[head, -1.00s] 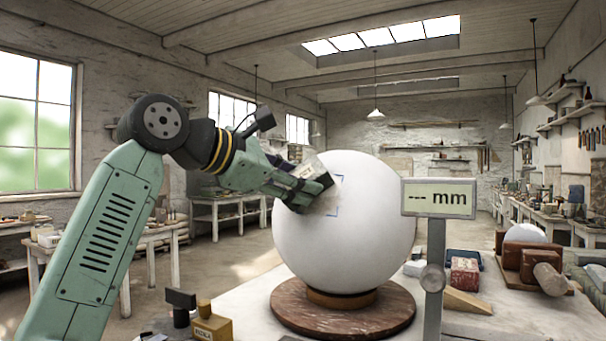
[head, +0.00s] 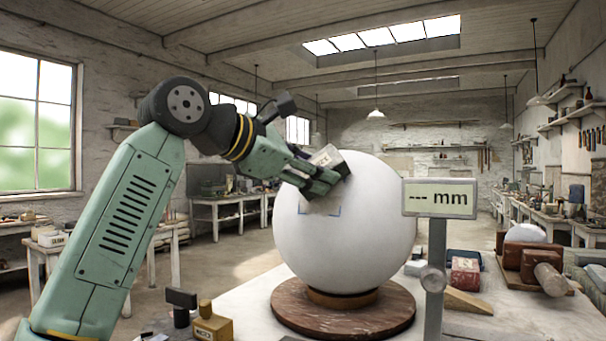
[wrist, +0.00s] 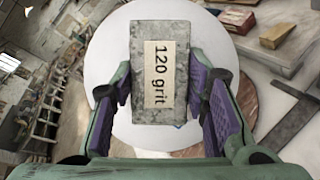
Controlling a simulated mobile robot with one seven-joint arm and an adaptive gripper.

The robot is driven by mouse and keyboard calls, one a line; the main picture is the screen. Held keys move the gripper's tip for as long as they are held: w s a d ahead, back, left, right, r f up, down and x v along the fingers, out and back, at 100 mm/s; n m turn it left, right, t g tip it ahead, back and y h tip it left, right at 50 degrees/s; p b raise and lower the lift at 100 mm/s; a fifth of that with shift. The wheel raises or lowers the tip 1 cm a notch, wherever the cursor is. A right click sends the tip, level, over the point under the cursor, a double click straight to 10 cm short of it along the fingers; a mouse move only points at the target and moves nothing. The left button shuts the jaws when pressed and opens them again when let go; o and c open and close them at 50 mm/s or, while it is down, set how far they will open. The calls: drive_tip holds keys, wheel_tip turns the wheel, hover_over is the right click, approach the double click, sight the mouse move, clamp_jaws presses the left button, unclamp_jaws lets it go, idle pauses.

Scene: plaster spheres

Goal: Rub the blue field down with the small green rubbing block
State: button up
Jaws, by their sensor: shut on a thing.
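A large white plaster sphere (head: 345,245) stands on a round brown turntable (head: 290,312). Thin blue corner marks (head: 338,212) outline a field on its upper left side; the upper part of the field is hidden behind my gripper. My gripper (head: 335,182) is shut on a grey, speckled block (wrist: 180,112) with a "120 grit" label, which looks grey rather than green. The block (head: 325,156) is at the sphere's upper left surface; I cannot tell whether it touches. In the wrist view the sphere (wrist: 98,55) lies behind the block, between the purple-padded fingers (wrist: 160,95).
A display (head: 438,199) reading "--- mm" stands on a post right of the sphere.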

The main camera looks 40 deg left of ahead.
idle(0.4)
drive_tip(key=shift+s+a+f, duration=0.1)
drive_tip(key=shift+s+a, duration=0.2)
drive_tip(key=shift+s, duration=0.25)
drive_tip(key=shift+s+a+f, duration=0.1)
drive_tip(key=shift+s+a, duration=0.15)
drive_tip(key=shift+s, duration=0.25)
drive_tip(key=shift+w+d+f+y+b, duration=0.1)
drive_tip(key=shift+w+d+y+b, duration=0.05)
drive_tip(key=shift+d+y+b, duration=0.4)
drive_tip(key=d+y+b, duration=0.1)
drive_tip(key=w+d+n+y, duration=0.1)
drive_tip(key=shift+d+b, duration=0.4)
drive_tip(key=shift+w+a+f, duration=0.2)
drive_tip(key=shift+w+a, duration=0.05)
drive_tip(key=shift+w, duration=0.2)
